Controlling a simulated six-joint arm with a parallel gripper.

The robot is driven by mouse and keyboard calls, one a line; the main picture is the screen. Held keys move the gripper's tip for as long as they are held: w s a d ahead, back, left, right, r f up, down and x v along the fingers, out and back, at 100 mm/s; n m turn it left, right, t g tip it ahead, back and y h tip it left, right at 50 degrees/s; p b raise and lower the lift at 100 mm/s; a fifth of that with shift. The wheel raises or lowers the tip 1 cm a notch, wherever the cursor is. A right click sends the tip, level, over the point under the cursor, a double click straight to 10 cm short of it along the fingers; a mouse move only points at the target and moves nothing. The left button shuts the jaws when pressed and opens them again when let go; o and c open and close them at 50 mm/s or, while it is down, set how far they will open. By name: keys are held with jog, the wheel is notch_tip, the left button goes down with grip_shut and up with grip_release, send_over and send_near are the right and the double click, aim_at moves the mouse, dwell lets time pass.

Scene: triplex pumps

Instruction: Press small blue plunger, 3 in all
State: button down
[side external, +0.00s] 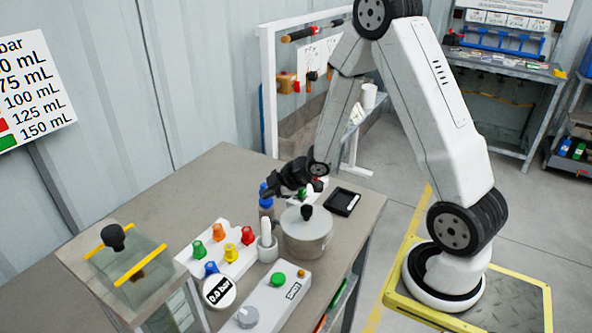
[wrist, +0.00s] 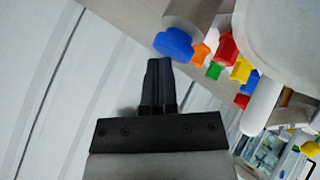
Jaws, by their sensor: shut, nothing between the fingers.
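The small blue plunger (side external: 265,190) stands upright on top of a narrow cylinder at the back of the group on the table. In the wrist view its round blue head (wrist: 173,43) is just beyond and slightly right of my fingertips. My gripper (side external: 272,190) is shut and empty, close beside the blue head. I cannot tell whether they touch. The two fingers show pressed together in the wrist view (wrist: 159,62).
A large round pot (side external: 306,238) with a black knob stands right of the plunger. A white block (side external: 225,262) with coloured knobs and a gauge (side external: 219,291) is in front. A black tray (side external: 343,202) lies at the right.

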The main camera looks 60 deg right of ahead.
aim_at(269, 200)
jog(key=shift+f, duration=0.25)
dwell(0.4)
jog(key=shift+r, duration=1.4)
jog(key=shift+r, duration=0.15)
jog(key=shift+r, duration=2.4)
jog(key=shift+s, duration=0.1)
jog(key=s+a+m+g+h, duration=0.1)
jog(key=s+a+m+g, duration=0.2)
jog(key=s, duration=0.4)
jog(key=s+a+f+m+g+h, duration=0.1)
jog(key=s+a+m+g, duration=0.2)
jog(key=s+a+m, duration=0.3)
jog(key=shift+s+a+m, duration=0.2)
jog(key=shift+s+m, duration=0.55)
jog(key=shift+m, duration=0.45)
